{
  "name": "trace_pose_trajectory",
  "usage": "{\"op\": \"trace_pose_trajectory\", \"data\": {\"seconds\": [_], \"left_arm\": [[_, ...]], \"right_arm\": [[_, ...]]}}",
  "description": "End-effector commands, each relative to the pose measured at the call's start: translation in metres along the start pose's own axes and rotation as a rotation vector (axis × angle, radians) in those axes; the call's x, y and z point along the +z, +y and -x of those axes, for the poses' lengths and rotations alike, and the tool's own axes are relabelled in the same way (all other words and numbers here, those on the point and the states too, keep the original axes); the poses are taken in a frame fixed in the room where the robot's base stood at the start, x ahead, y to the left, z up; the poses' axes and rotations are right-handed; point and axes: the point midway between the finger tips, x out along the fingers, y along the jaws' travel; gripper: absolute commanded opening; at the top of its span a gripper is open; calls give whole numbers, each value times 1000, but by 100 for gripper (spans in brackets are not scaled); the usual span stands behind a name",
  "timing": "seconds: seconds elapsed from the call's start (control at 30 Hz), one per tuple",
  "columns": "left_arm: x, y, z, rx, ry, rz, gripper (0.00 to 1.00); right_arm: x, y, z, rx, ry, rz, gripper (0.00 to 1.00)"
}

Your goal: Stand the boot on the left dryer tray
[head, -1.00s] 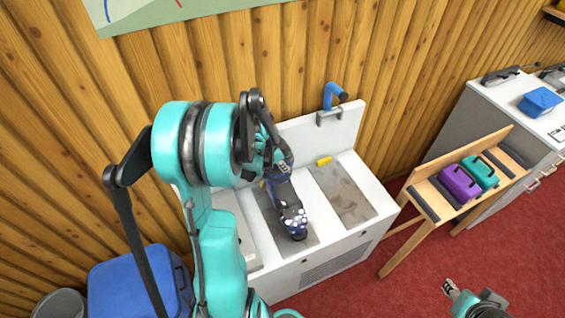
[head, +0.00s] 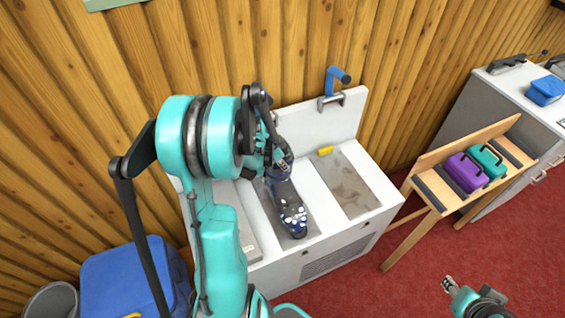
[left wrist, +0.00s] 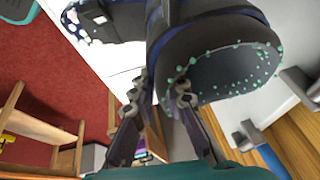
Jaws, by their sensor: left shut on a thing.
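The dark blue boot (head: 287,203) with pale spots is over the middle grey tray (head: 301,240) of the white dryer, toe toward the front. I cannot tell if its sole touches the tray. My left gripper (head: 278,158) is shut on the boot's upper part, and the arm partly hides it. In the left wrist view the fingers (left wrist: 158,100) pinch the cuff beside the boot's opening (left wrist: 232,75). The left dryer tray (head: 243,226) is mostly behind my arm. My right gripper (head: 449,284) is low at the right, away from the dryer; its jaws are too small to judge.
The right dryer tray (head: 345,185) holds only a yellow piece (head: 325,151) at its back end. A blue handle (head: 338,78) stands behind it. A wooden bench (head: 437,200) with purple and teal cases is at the right. A blue bin (head: 128,285) is at the lower left.

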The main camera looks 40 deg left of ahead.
Motion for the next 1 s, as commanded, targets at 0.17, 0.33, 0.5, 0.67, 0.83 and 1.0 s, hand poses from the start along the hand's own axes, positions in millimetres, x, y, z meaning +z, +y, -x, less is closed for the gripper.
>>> {"op": "trace_pose_trajectory", "data": {"seconds": [0.17,0.33,0.5,0.67,0.83,1.0], "left_arm": [[0,0,0,-1,1,0,0],[0,0,0,-1,1,0,0],[0,0,-1,-1,1,0,0],[1,0,-2,-1,1,0,0],[1,0,-4,-1,1,0,0],[2,0,-5,-1,1,0,37]], "right_arm": [[0,0,0,0,0,0,40],[0,0,0,0,0,0,40],[0,0,-1,0,0,0,40],[2,0,-2,0,0,0,40],[3,0,-4,0,0,0,40],[3,0,-4,0,0,0,40]]}}
